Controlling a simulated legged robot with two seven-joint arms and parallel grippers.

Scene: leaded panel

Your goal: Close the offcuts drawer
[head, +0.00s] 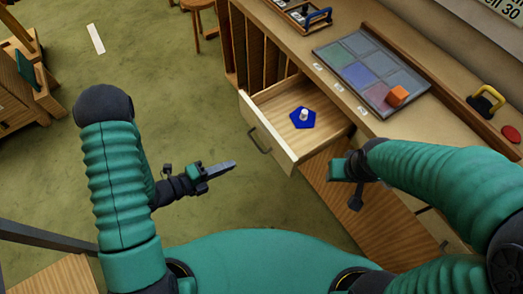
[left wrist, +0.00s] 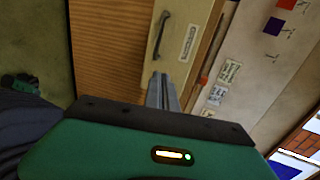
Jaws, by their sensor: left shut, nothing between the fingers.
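The offcuts drawer (head: 279,150) is pulled out from the bench in the head view. Its pale front with a dark handle (head: 258,141) faces left, and a blue pentagon piece (head: 301,119) with a white knob lies inside. My left gripper (head: 231,165) is shut and empty, left of the drawer front and apart from it. In the left wrist view the shut fingers (left wrist: 162,92) point toward a pale front with a dark handle (left wrist: 161,35) and a label. My right gripper (head: 347,178) is just right of the drawer; its fingers are unclear.
The bench top holds a grey tray (head: 350,50) of coloured panes with an orange block (head: 397,96), and a yellow-handled tool (head: 486,101). Upright slots (head: 255,55) stand behind the drawer. A stool (head: 198,8) stands at the back.

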